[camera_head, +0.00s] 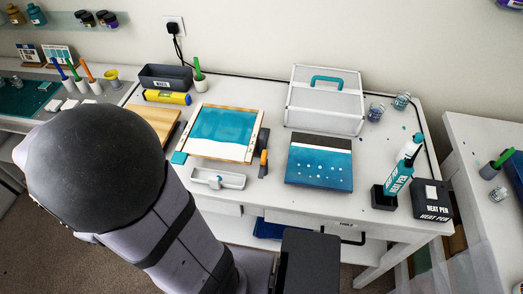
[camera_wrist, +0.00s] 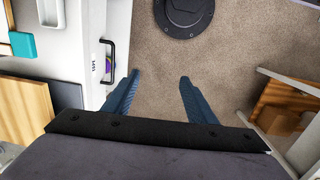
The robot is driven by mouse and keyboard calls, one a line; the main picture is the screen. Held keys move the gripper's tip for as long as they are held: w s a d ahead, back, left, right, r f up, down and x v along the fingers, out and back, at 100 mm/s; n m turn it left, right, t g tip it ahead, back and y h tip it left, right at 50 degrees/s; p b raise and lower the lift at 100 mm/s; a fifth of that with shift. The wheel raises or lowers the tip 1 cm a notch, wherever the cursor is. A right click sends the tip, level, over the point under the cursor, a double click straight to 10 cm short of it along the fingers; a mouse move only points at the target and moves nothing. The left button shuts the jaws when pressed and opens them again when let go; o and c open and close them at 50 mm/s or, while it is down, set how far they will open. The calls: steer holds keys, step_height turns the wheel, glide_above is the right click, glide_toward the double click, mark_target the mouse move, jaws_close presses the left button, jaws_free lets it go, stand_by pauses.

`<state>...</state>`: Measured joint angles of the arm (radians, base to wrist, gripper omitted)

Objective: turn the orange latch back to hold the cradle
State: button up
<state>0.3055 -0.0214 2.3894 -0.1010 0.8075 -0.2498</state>
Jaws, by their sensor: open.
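The cradle (camera_head: 251,139) holds a tray with a teal resin surface and a pale wooden frame (camera_head: 198,150) on the white table. The small orange latch (camera_head: 264,158) is at the cradle's right side, near a dark upright part. Its exact turn is too small to tell. My gripper (camera_wrist: 157,97) is open and empty in the wrist view, its two blue fingers apart over the carpet in front of the table. It is away from the latch, which I cannot make out in the wrist view.
A blue panel with white dots (camera_head: 319,163) lies right of the cradle. A white tray (camera_head: 232,180) sits in front, a white case (camera_head: 325,103) behind. A teal bottle (camera_head: 398,176) and heat pen box (camera_head: 432,199) stand far right. A drawer handle (camera_wrist: 109,62) juts from the table front.

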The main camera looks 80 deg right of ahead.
steer(key=s+d+r, duration=0.2)
steer(key=d, duration=0.8)
steer(key=g+p, duration=0.3)
steer(key=g, duration=0.1)
glide_toward(263, 154)
steer(key=f, duration=0.1)
steer(key=shift+y, duration=0.4)
steer(key=shift+s+d+p+x, duration=0.1)
steer(key=shift+p+x, duration=0.3)
steer(key=shift+x, duration=1.55)
steer(key=shift+s+d+p+x, duration=0.15)
steer(key=shift+p+x, duration=0.2)
steer(key=shift+x, duration=1.65)
steer(key=shift+w+r, duration=0.1)
steer(key=c, duration=1.1)
